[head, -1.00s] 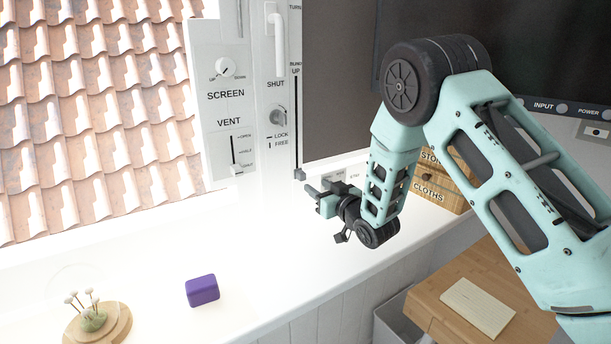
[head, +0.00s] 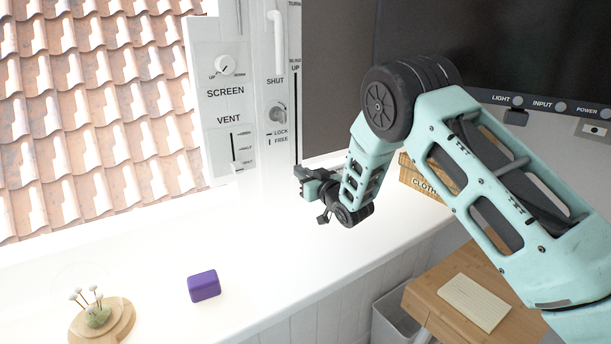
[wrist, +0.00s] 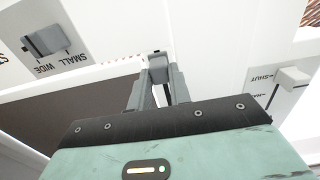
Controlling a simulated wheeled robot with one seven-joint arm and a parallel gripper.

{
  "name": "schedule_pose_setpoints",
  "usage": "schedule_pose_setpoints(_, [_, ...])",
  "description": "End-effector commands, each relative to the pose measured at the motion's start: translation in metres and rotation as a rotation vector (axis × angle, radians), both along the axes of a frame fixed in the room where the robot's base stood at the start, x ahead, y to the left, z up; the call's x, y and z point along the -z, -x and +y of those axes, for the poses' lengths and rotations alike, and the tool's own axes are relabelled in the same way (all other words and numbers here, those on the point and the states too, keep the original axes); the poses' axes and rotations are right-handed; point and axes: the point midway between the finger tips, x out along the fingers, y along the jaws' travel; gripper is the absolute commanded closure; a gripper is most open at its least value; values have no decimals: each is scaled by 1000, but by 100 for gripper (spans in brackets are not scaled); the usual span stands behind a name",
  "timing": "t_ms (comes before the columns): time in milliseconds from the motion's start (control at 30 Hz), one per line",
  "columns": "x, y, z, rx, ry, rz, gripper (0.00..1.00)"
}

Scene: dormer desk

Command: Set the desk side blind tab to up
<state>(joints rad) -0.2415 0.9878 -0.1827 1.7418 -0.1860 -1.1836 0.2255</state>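The blind track (head: 296,110) is a dark vertical slot at the panel's right edge, with BLIND and UP lettered at its upper part. My gripper (head: 301,178) is at the slot's low end and hides the blind tab in the head view. In the wrist view, a small grey block, apparently the blind tab (wrist: 156,60), shows at the tips of my gripper's fingers (wrist: 159,78). A pale gap shows between the fingers behind it. I cannot tell whether they press on the tab or only stand around it.
The panel also holds a screen knob (head: 225,65), a vent slider (head: 235,167), a shut handle (head: 275,40) and a lock knob (head: 277,112). A purple block (head: 204,286) and a pincushion (head: 97,316) are on the white sill. A wooden crate (head: 424,184) stands behind my arm.

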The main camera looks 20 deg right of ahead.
Motion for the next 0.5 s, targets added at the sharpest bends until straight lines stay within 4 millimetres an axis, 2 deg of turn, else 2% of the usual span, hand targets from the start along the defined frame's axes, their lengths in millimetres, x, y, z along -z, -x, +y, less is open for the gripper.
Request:
schedule_pose_setpoints(167, [-3,0,0,0,0,-1,100])
schedule_pose_setpoints(267, [-11,0,0,0,-1,-2,100])
schedule_pose_setpoints(367, [-28,0,0,0,-2,-5,100])
schedule_pose_setpoints(500, [-65,0,-1,1,-2,-8,100])
